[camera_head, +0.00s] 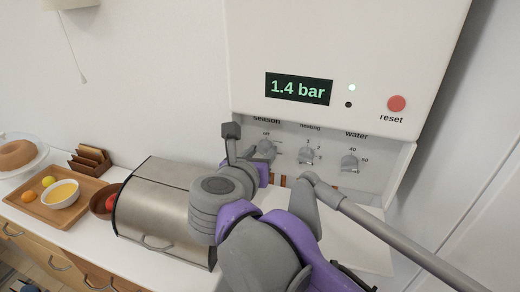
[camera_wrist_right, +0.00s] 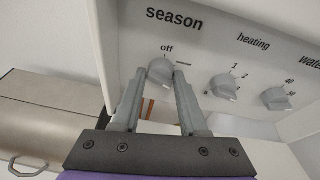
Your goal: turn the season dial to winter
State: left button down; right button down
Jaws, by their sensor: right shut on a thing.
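The season dial (camera_head: 266,146) is a small light grey knob at the left of the boiler's lower panel. It also shows in the right wrist view (camera_wrist_right: 160,71), under the word "season" and the label "off". Its pointer direction is hard to make out. A short dash mark lies to its right; other marks and any "winter" label are not visible. My right gripper (camera_wrist_right: 159,74) is shut on the dial, one fingertip on each side. In the head view my right arm partly covers this area. My left gripper is not in view.
The heating knob (camera_wrist_right: 224,86) and water knob (camera_wrist_right: 277,98) sit close to the right of the dial. The boiler display (camera_head: 299,89) reads 1.4 bar, beside a red reset button (camera_head: 397,103). A metal bread box (camera_head: 160,205) stands below left, near a wooden tray (camera_head: 83,212).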

jog(key=shift+m+y, duration=0.3)
jog(key=shift+m, duration=0.5)
jog(key=shift+c, duration=2.4)
grip_release()
jog(key=shift+d, duration=0.1)
jog(key=shift+s, duration=0.1)
jog(key=shift+s, duration=0.25)
jog(key=v, duration=0.9)
jog(key=shift+s+f+b, duration=0.1)
jog(key=shift+f+b, duration=0.05)
jog(key=shift+b, duration=0.2)
jog(key=shift+s+r, duration=0.25)
jog(key=shift+s, duration=0.3)
